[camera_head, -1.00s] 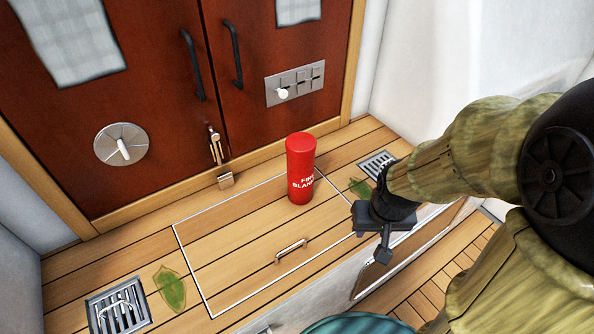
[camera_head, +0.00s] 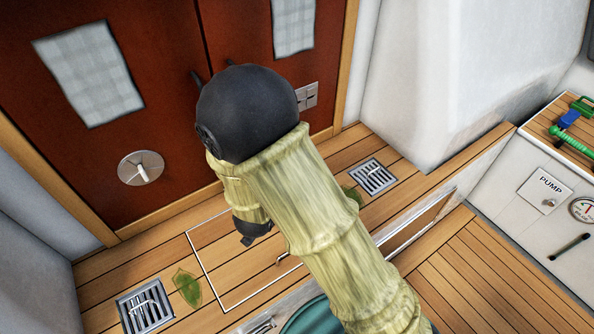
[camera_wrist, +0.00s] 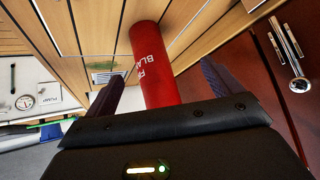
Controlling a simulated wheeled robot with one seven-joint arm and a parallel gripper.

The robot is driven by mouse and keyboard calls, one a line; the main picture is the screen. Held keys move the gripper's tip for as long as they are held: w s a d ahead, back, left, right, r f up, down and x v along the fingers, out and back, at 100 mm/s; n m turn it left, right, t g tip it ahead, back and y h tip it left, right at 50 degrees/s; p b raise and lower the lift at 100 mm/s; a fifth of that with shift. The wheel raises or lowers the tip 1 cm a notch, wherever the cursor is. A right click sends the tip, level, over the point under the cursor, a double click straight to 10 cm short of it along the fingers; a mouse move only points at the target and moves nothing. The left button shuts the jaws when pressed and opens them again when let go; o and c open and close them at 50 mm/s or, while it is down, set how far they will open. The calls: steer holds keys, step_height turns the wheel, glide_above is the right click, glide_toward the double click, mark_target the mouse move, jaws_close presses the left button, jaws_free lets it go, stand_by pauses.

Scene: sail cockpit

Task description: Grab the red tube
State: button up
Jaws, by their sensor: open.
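The red tube (camera_wrist: 150,52), with white lettering on its side, stands on the wooden deck. In the wrist view it shows between the two fingers of my gripper (camera_wrist: 160,88), which are spread apart on either side of it. The near end of the tube is hidden behind the gripper's dark palm. I cannot tell whether the fingers touch it. In the head view my arm hides the tube, and only a dark part of my gripper (camera_head: 252,236) shows below the arm, over the hatch.
The deck has drain grates at left (camera_head: 145,309) and right (camera_head: 372,178), leaves, and an outlined hatch with a small handle. A bench (camera_head: 562,130) with a green-blue tool stands at right.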

steer(key=s+a+r+t+h+p, duration=0.1)
steer(key=s+r+t+h+p, duration=0.2)
steer(key=s+r+h+p, duration=0.1)
steer(key=shift+s+a+m+t, duration=0.3)
steer(key=shift+s+a+t, duration=0.1)
steer(key=shift+s, duration=0.05)
steer(key=x, duration=1.2)
steer(key=shift+b, duration=0.3)
steer(key=shift+w+f, duration=0.1)
steer(key=x, duration=0.5)
steer(key=shift+w+a, duration=0.1)
